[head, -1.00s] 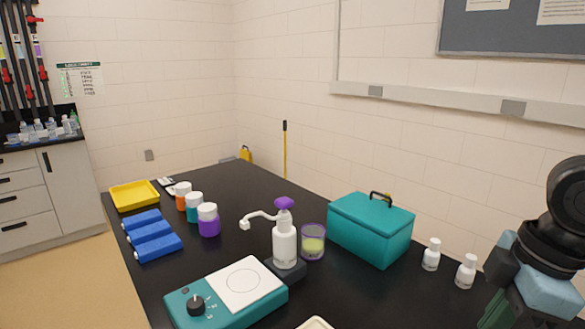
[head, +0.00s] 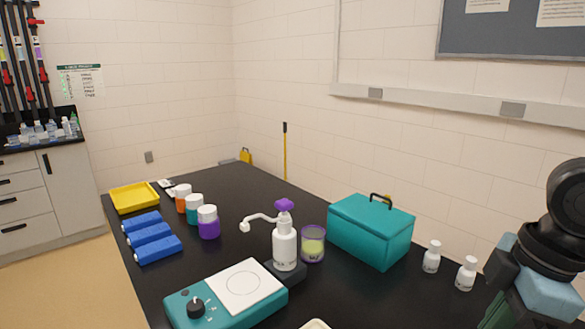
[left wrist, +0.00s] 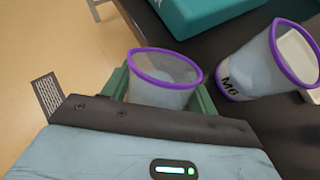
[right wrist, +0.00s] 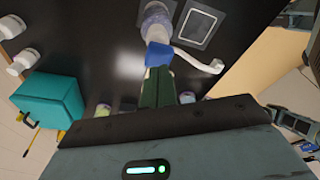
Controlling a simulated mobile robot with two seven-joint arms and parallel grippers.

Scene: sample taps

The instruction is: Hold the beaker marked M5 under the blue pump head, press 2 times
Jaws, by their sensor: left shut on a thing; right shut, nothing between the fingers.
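My left gripper (left wrist: 163,98) is shut on a clear beaker with a purple rim (left wrist: 165,80), in the left wrist view. No marking shows on this beaker from here. A second purple-rimmed beaker, marked M6 (left wrist: 232,84), stands to its right. In the right wrist view, the blue pump head (right wrist: 157,57) is right at the fingertips of my shut, empty right gripper (right wrist: 157,72); I cannot tell whether they touch. Its white spout (right wrist: 205,66) reaches to the right. The left gripper and the blue pump are outside the head view.
A teal stirrer (head: 215,305), blue racks, lidded jars, a teal box (head: 365,240) and two small white bottles share the black table.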

